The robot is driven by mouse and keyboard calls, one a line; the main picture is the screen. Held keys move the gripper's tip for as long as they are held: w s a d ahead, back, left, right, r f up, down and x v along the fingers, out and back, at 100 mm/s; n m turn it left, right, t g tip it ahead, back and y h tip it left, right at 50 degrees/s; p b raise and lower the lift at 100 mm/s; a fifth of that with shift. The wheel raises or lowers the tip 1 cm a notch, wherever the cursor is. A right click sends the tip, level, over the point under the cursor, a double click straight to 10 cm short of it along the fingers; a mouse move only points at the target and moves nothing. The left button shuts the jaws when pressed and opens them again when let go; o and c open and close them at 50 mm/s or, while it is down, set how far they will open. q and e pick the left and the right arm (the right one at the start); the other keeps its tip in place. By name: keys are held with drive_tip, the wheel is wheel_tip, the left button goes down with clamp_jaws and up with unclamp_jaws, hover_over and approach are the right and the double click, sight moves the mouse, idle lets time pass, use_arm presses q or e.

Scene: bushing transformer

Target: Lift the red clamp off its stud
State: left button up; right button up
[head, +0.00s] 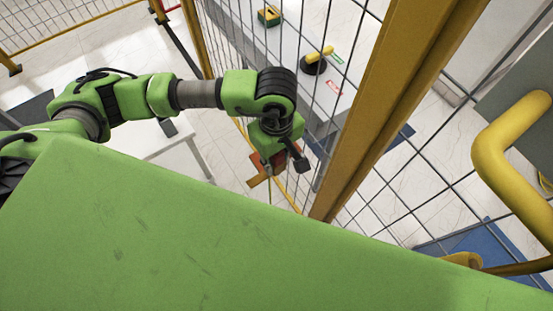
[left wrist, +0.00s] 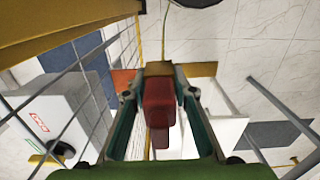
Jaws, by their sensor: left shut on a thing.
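The red clamp (left wrist: 160,102) shows in the middle of the left wrist view, between the fingers of my left gripper (left wrist: 158,82). My left gripper is shut on it. A brownish-yellow piece (left wrist: 158,69) sits at the clamp's far end, and a thin yellow line runs away from there. In the head view my left gripper (head: 277,158) points down beside the mesh fence, with a bit of red and orange under it. I cannot make out the stud or whether the clamp touches it. My right gripper is not in view.
A mesh fence with a thick yellow post (head: 400,95) stands right of my left arm. Behind the mesh, a grey cabinet (head: 295,65) carries a yellow-handled black knob (head: 315,62). A white table (head: 185,150) stands below my arm. A yellow pipe (head: 510,150) is at far right.

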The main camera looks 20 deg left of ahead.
use_arm(q)
drive_tip(key=shift+r+p, duration=0.6)
drive_tip(key=shift+r, duration=1.45)
